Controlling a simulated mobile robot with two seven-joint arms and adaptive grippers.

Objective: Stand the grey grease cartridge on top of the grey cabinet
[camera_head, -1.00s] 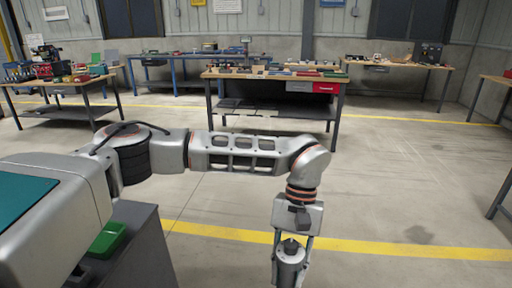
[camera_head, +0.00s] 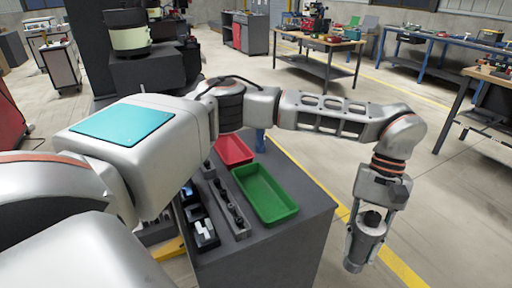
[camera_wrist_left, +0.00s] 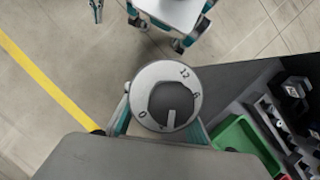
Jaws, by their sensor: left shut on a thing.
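My left gripper (camera_head: 370,212) points down and is shut on the grey grease cartridge (camera_head: 364,246), holding it upright over open floor to the right of the grey cabinet. In the left wrist view the cartridge (camera_wrist_left: 166,96) shows its round end with a dark knob and numbers around the rim. The grey cabinet (camera_head: 268,252) stands in the lower middle of the head view. Its top corner (camera_wrist_left: 232,82) also shows at the right of the wrist view. My right gripper may be the small grey part at the wrist view's top edge; its jaws are unclear.
On the cabinet top are a green tray (camera_head: 265,194), a red tray (camera_head: 233,150), a grey rail with dark parts (camera_head: 229,207) and black bins (camera_head: 203,232). The front right corner of the top is bare. Workbenches (camera_head: 320,45) stand farther back.

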